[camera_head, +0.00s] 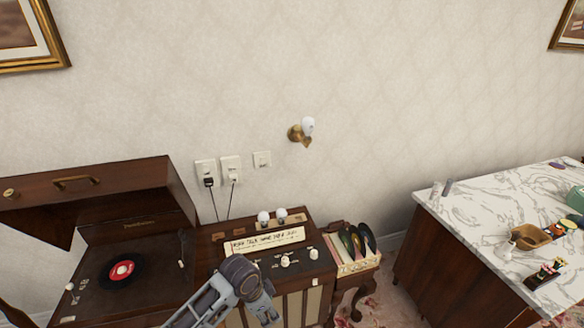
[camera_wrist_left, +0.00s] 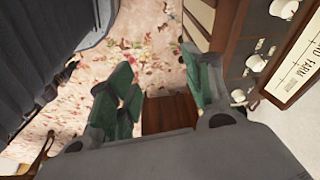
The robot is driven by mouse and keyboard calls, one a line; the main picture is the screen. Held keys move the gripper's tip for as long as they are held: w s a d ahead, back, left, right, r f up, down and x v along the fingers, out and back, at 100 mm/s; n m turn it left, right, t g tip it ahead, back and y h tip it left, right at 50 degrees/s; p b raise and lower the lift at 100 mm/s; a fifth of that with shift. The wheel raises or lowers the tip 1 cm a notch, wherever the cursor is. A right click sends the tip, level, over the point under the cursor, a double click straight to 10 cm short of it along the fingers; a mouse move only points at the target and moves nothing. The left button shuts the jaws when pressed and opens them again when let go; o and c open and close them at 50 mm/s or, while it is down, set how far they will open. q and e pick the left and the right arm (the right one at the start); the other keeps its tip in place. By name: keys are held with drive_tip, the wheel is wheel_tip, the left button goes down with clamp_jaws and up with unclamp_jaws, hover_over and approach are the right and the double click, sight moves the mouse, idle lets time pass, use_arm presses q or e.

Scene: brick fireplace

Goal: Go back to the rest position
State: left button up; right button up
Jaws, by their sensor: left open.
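My left gripper (camera_head: 264,311) hangs in front of the wooden radio cabinet (camera_head: 318,264) at the bottom of the head view. Its arm comes in from the lower left and covers part of the cabinet front. In the left wrist view the two green-padded fingers of my left gripper (camera_wrist_left: 155,75) are spread, with nothing held between them. The cabinet's white knobs (camera_wrist_left: 256,63) and paper label (camera_wrist_left: 300,75) are to the right of the fingers there. My right gripper is in neither view.
An open record player (camera_head: 90,275) with a red-labelled record stands at the left. A record rack (camera_head: 358,266) is right of the cabinet. A marble-topped counter (camera_head: 470,215) with small items fills the right. Floral carpet (camera_wrist_left: 155,35) lies below my left gripper.

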use_arm(q)
drive_tip(key=s+a+r+n+t+y, duration=0.2)
drive_tip(key=s+a+r+n, duration=0.2)
drive_tip(key=s+a+n, duration=0.95)
wheel_tip(320, 180, down, 33)
drive_tip(key=s+a+m+g, duration=0.1)
drive_tip(key=s+a+m, duration=0.1)
drive_tip(key=m, duration=0.1)
drive_tip(key=s+a+f, duration=0.1)
drive_tip(key=s+f, duration=0.9)
drive_tip(key=s, duration=0.1)
drive_tip(key=s+a+f+g, duration=0.1)
drive_tip(key=s+a+f, duration=0.1)
drive_tip(key=s+f, duration=0.7)
drive_tip(key=shift+s+a+f, duration=0.3)
drive_tip(key=shift+s+f, duration=0.1)
drive_tip(key=shift+s, duration=0.5)
